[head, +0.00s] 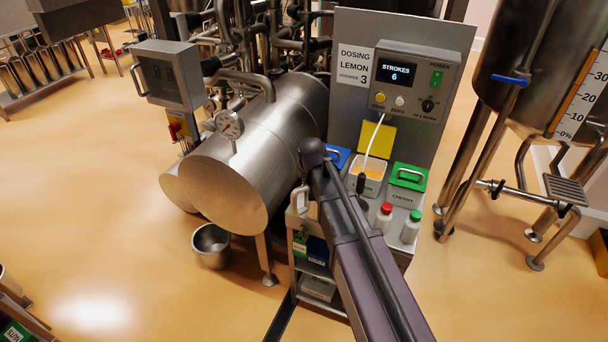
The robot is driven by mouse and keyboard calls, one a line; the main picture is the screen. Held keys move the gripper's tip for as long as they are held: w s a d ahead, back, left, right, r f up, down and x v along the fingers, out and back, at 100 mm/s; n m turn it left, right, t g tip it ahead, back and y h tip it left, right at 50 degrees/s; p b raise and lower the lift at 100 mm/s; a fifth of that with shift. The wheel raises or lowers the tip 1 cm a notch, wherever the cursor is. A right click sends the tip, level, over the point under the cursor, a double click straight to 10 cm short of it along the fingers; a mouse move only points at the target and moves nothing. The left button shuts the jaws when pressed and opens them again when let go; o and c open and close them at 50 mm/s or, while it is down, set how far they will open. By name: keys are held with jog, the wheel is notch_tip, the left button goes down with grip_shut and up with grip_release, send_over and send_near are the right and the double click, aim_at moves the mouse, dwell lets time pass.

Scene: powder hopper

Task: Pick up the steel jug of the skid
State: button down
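A round, open-topped steel vessel (210,246) stands upright on the floor at the lower left of the head view, below the near end of a large horizontal steel tank (225,180). It looks like the steel jug, but I cannot make out a handle or spout on it. It appears empty, with its inside partly shaded. My arm rises from the bottom of the view to a dark rounded joint in front of the tank. My gripper is not visible; the end of the arm is hidden or out of frame. Nothing visible touches the steel vessel.
A dosing panel (360,80) reading "STROKES 6" stands behind several coloured-lid containers, including a green-lidded one (408,178). Red-capped (384,218) and green-capped (411,227) bottles stand in front. A shelved cart (312,255) is right of the vessel. Floor left of the vessel is clear.

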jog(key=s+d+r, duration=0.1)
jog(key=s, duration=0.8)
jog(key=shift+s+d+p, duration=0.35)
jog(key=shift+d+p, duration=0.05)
jog(key=shift+p, duration=0.05)
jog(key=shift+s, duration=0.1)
dwell(1.0)
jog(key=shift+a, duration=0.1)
